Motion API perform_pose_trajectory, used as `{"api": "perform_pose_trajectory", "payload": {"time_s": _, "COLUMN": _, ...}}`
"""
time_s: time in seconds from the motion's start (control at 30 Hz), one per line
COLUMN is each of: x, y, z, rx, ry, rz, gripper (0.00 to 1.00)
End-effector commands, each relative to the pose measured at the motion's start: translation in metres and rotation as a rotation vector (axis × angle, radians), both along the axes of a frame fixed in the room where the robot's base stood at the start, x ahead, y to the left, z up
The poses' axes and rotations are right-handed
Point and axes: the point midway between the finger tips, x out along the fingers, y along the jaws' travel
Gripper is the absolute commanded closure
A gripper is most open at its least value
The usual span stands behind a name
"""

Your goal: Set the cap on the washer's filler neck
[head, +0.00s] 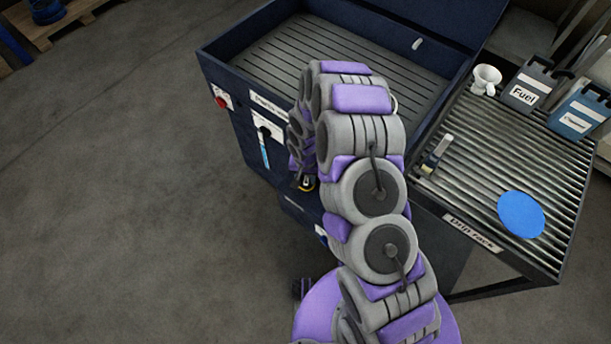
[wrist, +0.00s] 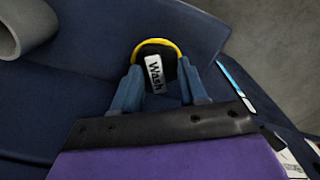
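The cap (wrist: 171,70), black with a yellow rim and a white "Wash" label, sits between the two blue-grey fingers of my gripper (wrist: 158,80) in the wrist view. The fingers touch it on both sides. In the head view, a small black-and-yellow piece of it shows (head: 306,184) beside the washer's front, below my arm. The washer (head: 245,140) is a dark blue tub with a ribbed floor. A grey curved, tube-like piece (wrist: 30,32) is cut off at the wrist view's upper left. I cannot tell whether it is the filler neck.
A slatted drip rack (head: 470,190) on the right holds a white cup (head: 486,79), a fuel can (head: 530,90), a blue can (head: 580,108), a blue disc (head: 521,214) and a small bottle-like item (head: 435,155). A red knob (head: 222,100) and a blue gauge strip (head: 265,150) are on the washer's front.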

Motion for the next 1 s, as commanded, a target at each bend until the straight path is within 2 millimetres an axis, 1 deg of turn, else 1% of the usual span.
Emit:
{"api": "perform_pose_trajectory", "payload": {"time_s": 0.27, "x": 0.000, "y": -0.001, "z": 0.001, "rx": 0.001, "ry": 0.001, "rz": 0.000, "gripper": 0.53}}
{"api": "perform_pose_trajectory", "payload": {"time_s": 0.37, "x": 0.000, "y": -0.001, "z": 0.005, "rx": 0.001, "ry": 0.000, "rz": 0.000, "gripper": 0.53}}
{"api": "perform_pose_trajectory", "payload": {"time_s": 0.43, "x": 0.001, "y": -0.001, "z": 0.013, "rx": 0.001, "ry": -0.001, "rz": 0.001, "gripper": 0.53}}
{"api": "perform_pose_trajectory", "payload": {"time_s": 0.57, "x": 0.001, "y": 0.000, "z": 0.037, "rx": 0.002, "ry": -0.004, "rz": 0.001, "gripper": 0.53}}
{"api": "perform_pose_trajectory", "payload": {"time_s": 0.8, "x": 0.001, "y": 0.001, "z": 0.092, "rx": 0.002, "ry": -0.003, "rz": 0.000, "gripper": 0.53}}
{"api": "perform_pose_trajectory", "payload": {"time_s": 1.0, "x": 0.001, "y": 0.001, "z": 0.134, "rx": 0.000, "ry": -0.002, "rz": -0.001, "gripper": 0.53}}
